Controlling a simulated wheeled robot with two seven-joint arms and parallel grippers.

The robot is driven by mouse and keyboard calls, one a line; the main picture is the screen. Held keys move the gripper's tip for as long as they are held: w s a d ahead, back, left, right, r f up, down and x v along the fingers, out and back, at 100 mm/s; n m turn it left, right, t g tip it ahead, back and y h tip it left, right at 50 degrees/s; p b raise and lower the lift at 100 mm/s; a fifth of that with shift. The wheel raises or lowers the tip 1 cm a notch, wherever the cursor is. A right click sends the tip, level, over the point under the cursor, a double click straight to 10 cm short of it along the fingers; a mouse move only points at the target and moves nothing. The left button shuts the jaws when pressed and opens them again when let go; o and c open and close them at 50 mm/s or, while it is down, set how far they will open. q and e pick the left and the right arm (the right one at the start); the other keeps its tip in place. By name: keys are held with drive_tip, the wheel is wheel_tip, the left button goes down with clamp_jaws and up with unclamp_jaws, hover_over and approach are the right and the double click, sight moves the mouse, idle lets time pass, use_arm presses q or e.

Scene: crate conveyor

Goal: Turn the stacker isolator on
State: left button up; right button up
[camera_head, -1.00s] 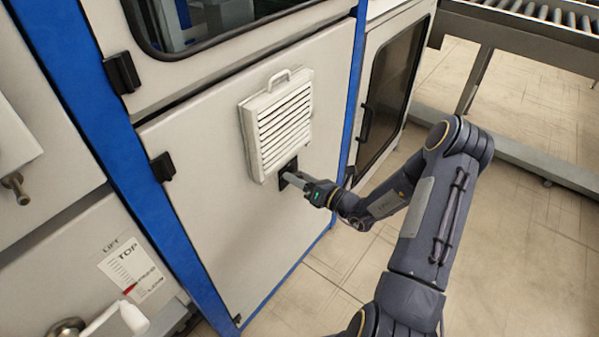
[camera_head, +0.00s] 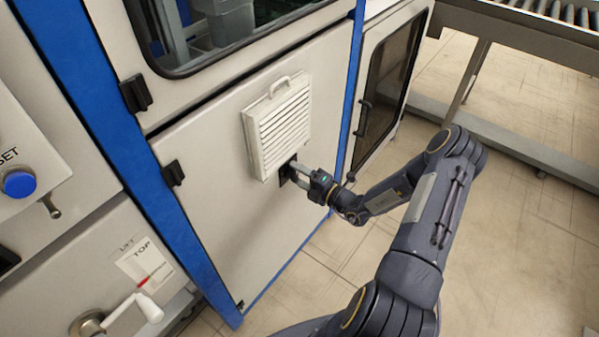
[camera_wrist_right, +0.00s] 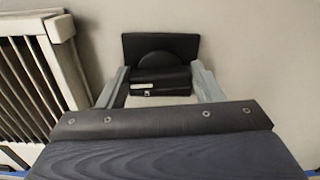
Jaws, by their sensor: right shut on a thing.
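The isolator is a black switch (camera_head: 286,173) on the pale cabinet door, just below a white louvred vent. In the right wrist view its square black plate (camera_wrist_right: 160,41) lies flat on the door, with a black handle block (camera_wrist_right: 161,80) standing out from a round hub. A small pale mark shows on the block's left part. My right gripper (camera_head: 293,173) reaches the switch from the right. In the wrist view its two grey fingers (camera_wrist_right: 160,72) are shut on the block's two ends. The gripper partly hides the switch in the head view. My left gripper is out of view.
The louvred vent (camera_head: 278,128) with a top handle sits just above the switch. A blue button (camera_head: 19,183), a lift scale (camera_head: 147,264) and a white crank (camera_head: 135,308) are at the left. A conveyor (camera_head: 520,20) stands at the back right over open floor.

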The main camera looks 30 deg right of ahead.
drive_tip(key=shift+m, duration=0.6)
drive_tip(key=o, duration=1)
drive_tip(key=v, duration=0.8)
drive_tip(key=shift+w, duration=0.1)
